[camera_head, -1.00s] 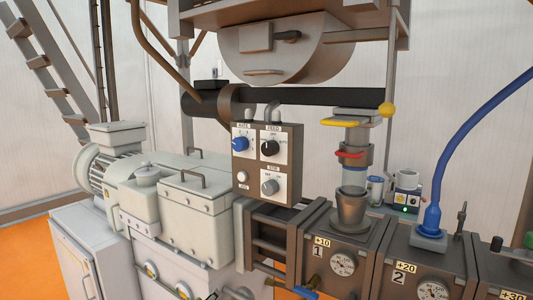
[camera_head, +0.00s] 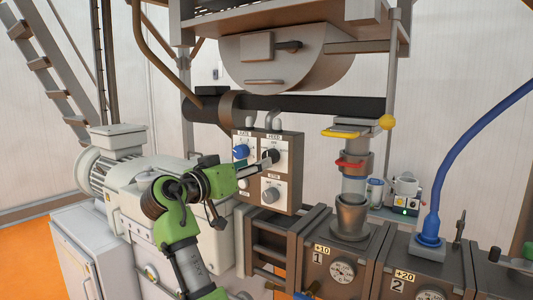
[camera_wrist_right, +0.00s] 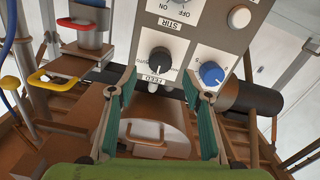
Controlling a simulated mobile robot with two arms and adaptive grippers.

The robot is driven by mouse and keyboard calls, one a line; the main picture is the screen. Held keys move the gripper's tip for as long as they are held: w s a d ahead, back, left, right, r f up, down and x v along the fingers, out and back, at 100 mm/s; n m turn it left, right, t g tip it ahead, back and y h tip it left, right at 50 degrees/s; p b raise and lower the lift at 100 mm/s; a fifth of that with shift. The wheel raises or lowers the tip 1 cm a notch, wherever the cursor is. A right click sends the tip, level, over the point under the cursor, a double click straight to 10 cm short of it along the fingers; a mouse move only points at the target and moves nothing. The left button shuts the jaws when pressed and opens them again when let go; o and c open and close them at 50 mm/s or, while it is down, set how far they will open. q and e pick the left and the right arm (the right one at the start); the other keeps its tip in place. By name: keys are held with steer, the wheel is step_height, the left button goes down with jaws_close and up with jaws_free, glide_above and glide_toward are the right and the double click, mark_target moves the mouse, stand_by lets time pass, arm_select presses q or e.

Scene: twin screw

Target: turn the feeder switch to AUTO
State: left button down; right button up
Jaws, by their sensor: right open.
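The feeder switch is a black knob on a white plate marked FEED, on the upper right of the control box (camera_head: 251,185). It shows in the head view as the feed knob (camera_head: 274,156), partly covered by my gripper, and upside down in the wrist view (camera_wrist_right: 160,60). My right gripper (camera_wrist_right: 160,78) is open, its two fingers on either side of the knob's line, with a gap to each side. Whether the tips reach the knob I cannot tell. It also shows in the head view (camera_head: 265,161). The knob's pointed position is unclear. My left gripper is not in view.
A blue knob (camera_wrist_right: 211,74) sits close beside the feed knob, near one finger. A grey STIR knob (camera_head: 271,195) lies below. A dark horizontal pipe (camera_head: 320,105) runs behind and above the box. A glass column with red clamp (camera_head: 352,165) stands to the right.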

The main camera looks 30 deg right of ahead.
steer(key=p+x, duration=0.2)
steer(key=x, duration=0.5)
steer(key=c, duration=1.1)
